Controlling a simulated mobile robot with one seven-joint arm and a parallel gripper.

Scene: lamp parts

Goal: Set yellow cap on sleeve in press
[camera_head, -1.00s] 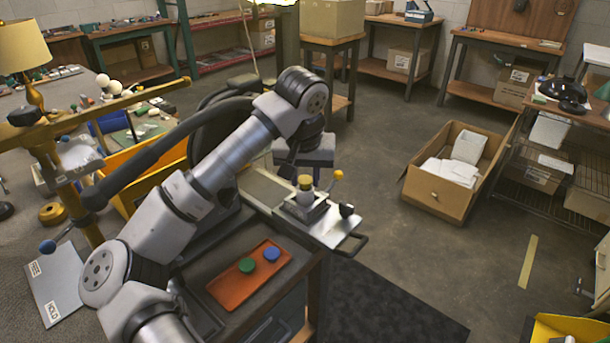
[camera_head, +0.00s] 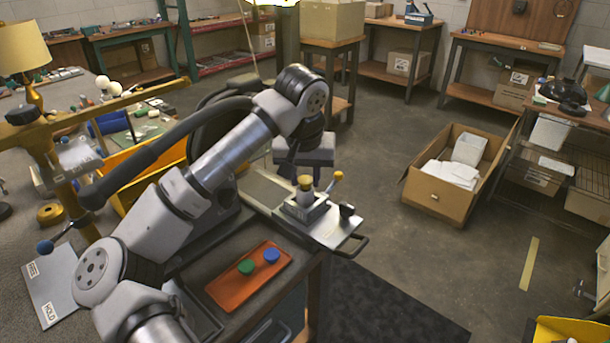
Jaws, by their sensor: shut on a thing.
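The yellow cap (camera_head: 305,181) is at the top of the pale sleeve (camera_head: 305,197), which stands upright in the metal press (camera_head: 324,225). At this size I cannot tell whether the cap is fully seated or a little above the rim. My gripper (camera_head: 304,174) points down over the press and is shut on the yellow cap. The fingertips are small and partly hard to make out. A lever with a yellow knob (camera_head: 338,175) rises at the right of the press, and a dark knob (camera_head: 347,210) is at its right front.
An orange tray (camera_head: 225,297) with a green cap (camera_head: 246,267) and a blue cap (camera_head: 271,255) lies left-front of the press. A yellow bin (camera_head: 139,178) is behind my arm. A cardboard box (camera_head: 438,198) stands on the floor at right, with open floor between.

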